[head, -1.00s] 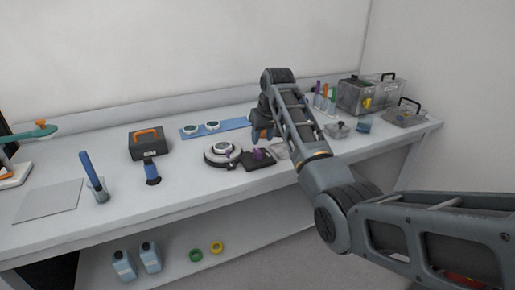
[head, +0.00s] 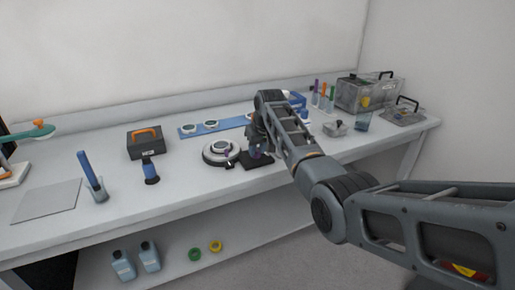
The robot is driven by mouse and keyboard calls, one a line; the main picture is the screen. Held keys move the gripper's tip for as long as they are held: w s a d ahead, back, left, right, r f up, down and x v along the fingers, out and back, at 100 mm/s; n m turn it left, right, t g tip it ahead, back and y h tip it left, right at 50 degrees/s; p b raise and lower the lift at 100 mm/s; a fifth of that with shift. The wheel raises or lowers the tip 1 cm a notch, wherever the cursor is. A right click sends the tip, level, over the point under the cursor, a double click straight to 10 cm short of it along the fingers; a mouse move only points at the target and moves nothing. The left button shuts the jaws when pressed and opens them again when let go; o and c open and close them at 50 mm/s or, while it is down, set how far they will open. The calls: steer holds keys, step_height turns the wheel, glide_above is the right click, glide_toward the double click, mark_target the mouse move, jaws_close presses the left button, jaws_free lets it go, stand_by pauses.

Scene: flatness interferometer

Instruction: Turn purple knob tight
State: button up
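A purple knob (head: 256,155) sits on a flat black block (head: 257,163) on the bench, and only a little of it shows. My gripper (head: 258,150) is down over the block, with its fingers at the knob. The hand and arm hide most of the knob, and I cannot tell whether the fingers touch it or are closed on it. Left of the block is a round, dark-rimmed device (head: 208,156) carrying a white ring-shaped part. A small purple piece (head: 230,155) shows on that device's right side.
A blue mat (head: 215,126) with white round parts lies behind. A dark case with an orange handle (head: 145,145) and a blue-handled tool (head: 150,171) stand left. Clear bins (head: 360,93), a small lidded box (head: 336,128) and a clear cup (head: 362,121) are right.

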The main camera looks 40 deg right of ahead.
jaws_close()
steer(key=shift+a+m, duration=0.1)
steer(key=shift+m, duration=0.3)
steer(key=m+h, duration=0.1)
steer(key=m, duration=0.2)
steer(key=shift+w+a+g, duration=0.1)
steer(key=shift+g, duration=0.2)
steer(key=m, duration=0.2)
steer(key=m+g+h+b, duration=0.1)
steer(key=m, duration=0.1)
steer(key=shift+w+a+f+m+h, duration=0.15)
steer(key=shift+w+m+h, duration=0.05)
steer(key=shift+m+h, duration=0.1)
steer(key=m+g+b, duration=0.1)
steer(key=m+b, duration=0.3)
steer(key=b, duration=0.1)
steer(key=shift+w+f+g+h, duration=0.15)
steer(key=shift+w+g+h, duration=0.05)
steer(key=shift+g+h, duration=0.2)
steer(key=m+g+b, duration=0.1)
steer(key=m+b, duration=0.1)
steer(key=b, duration=0.2)
steer(key=shift+w+m, duration=0.1)
steer(key=shift+m, duration=0.3)
steer(key=m+b, duration=0.2)
steer(key=b, duration=0.1)
steer(key=shift+g+b, duration=0.3)
steer(key=shift+g, duration=0.1)
steer(key=shift+r, duration=0.3)
